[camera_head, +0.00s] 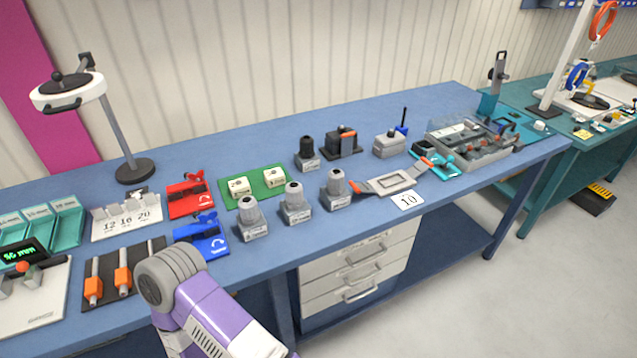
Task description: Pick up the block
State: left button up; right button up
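Two small cream-white blocks with dark marks on top sit on a green mat (253,202). The left block (239,187) and the right block (274,177) stand a little apart. The frame does not tell which thing is the task's block. A pale grey block-like piece (388,146) also stands farther right at the back of the bench. A purple and grey link of my own arm rises at the bottom, in front of the bench. Neither of my grippers shows.
The blue bench (310,128) is crowded. A lamp-like magnifier (70,92) stands at the left. The back strip is mostly clear.

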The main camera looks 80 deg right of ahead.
aim_at(240, 188)
jog(key=z, duration=2.25)
